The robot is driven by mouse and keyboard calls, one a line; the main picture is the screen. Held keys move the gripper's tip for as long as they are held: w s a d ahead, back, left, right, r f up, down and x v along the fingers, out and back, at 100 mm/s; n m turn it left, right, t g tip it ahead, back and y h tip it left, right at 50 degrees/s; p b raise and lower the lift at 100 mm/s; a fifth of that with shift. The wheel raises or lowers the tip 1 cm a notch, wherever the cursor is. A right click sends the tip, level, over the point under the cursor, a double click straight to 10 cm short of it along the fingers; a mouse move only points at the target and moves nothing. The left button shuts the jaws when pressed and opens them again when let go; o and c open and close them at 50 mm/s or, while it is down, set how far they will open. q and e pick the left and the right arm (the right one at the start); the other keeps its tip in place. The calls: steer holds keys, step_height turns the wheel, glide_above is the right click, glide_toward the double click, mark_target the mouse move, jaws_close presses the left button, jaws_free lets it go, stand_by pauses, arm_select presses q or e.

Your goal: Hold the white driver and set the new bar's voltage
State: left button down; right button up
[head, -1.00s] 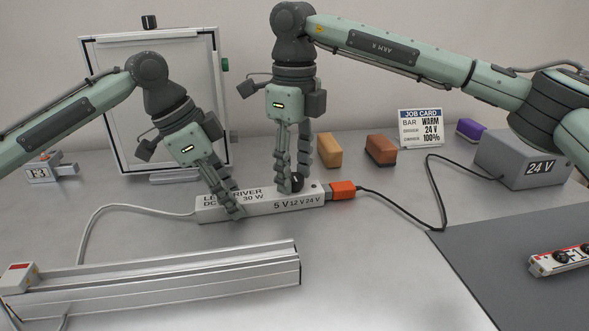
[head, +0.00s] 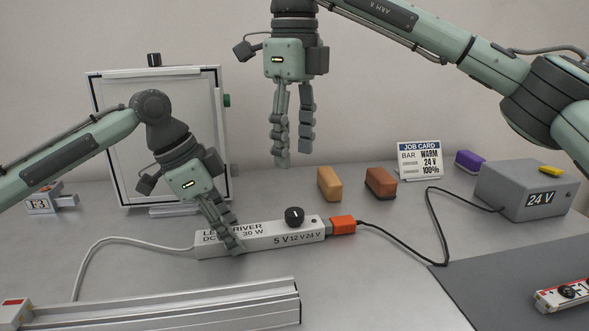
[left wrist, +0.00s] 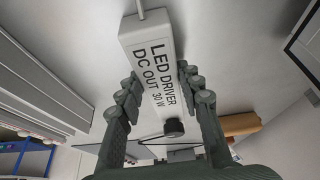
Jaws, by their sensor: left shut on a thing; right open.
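The white LED driver (head: 265,235) lies on the grey table, and its printed end fills the middle of the left wrist view (left wrist: 150,50). My left gripper (head: 230,236) is shut across the driver's left part, with fingers along both sides. The driver's black round knob (head: 294,216) stands on top near the right end, above the labels 5 V, 12 V and 24 V. A small pale mark shows on the knob, but I cannot tell which label it matches. My right gripper (head: 293,158) is open and empty, well above the knob.
An orange connector (head: 342,226) joins the driver to a black cable from the grey 24 V box (head: 527,188). The job card (head: 420,160) reads warm, 24 V, 100%. Tan (head: 329,184) and brown (head: 380,183) blocks stand behind. An aluminium channel (head: 200,308) lies in front.

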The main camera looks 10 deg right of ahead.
stand_by(0.4)
arm_select(q)
steer(key=c, duration=1)
jaws_free()
steer(key=shift+o, duration=0.4)
steer(key=shift+r, duration=0.1)
